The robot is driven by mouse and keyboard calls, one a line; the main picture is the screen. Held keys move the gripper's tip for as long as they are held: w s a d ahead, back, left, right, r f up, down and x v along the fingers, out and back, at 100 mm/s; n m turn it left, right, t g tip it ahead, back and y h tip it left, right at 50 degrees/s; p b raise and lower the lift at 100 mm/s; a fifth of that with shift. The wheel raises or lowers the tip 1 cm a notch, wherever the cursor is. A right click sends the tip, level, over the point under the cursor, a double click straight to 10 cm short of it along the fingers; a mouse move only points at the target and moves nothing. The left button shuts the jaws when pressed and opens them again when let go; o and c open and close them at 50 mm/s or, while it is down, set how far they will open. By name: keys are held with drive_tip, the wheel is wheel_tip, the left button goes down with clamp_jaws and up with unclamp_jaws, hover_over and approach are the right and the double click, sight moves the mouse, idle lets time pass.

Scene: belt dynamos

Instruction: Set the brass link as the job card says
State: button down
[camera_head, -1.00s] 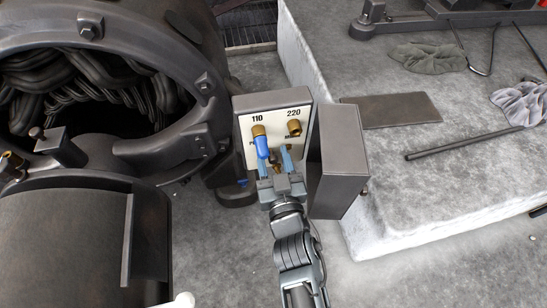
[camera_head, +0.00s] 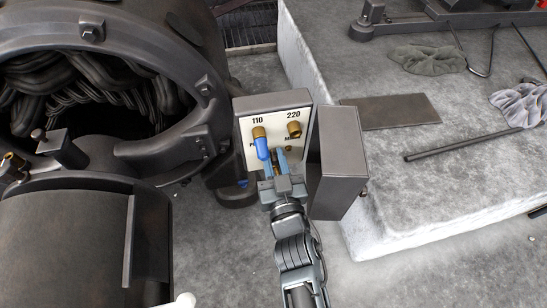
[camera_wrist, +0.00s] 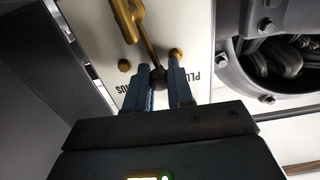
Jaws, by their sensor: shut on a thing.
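The brass link (camera_wrist: 126,18) lies low against a pale terminal panel (camera_head: 246,112); a dark stem and round knob (camera_wrist: 160,76) appear to belong to it. The panel has brass posts under the marks 110 (camera_head: 259,132) and 220 (camera_head: 294,129), with lettering for PLUS and MINUS partly hidden. My gripper (camera_head: 279,160) is at the panel's lower part. Its blue fingers are shut on the dark knob, as the wrist view (camera_wrist: 162,80) shows. In the head view my gripper hides most of the link. I see no job card.
A grey box-like cover (camera_head: 340,160) stands right of the panel. The dark dynamo housing (camera_head: 205,85) is at left. A pale slab (camera_head: 420,180) with rags and a rod lies at right.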

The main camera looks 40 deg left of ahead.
drive_tip(key=shift+w+d+r+m+p, duration=0.3)
drive_tip(key=shift+m+p, duration=0.3)
drive_tip(key=shift+p, duration=0.4)
drive_tip(key=shift+w+d+f+m+p, duration=0.2)
drive_tip(key=shift+f+m+p, duration=0.1)
drive_tip(key=shift+m+p, duration=0.35)
drive_tip(key=c, duration=1)
unclamp_jaws()
drive_tip(key=shift+a+f+b, duration=0.1)
drive_tip(key=shift+b, duration=0.25)
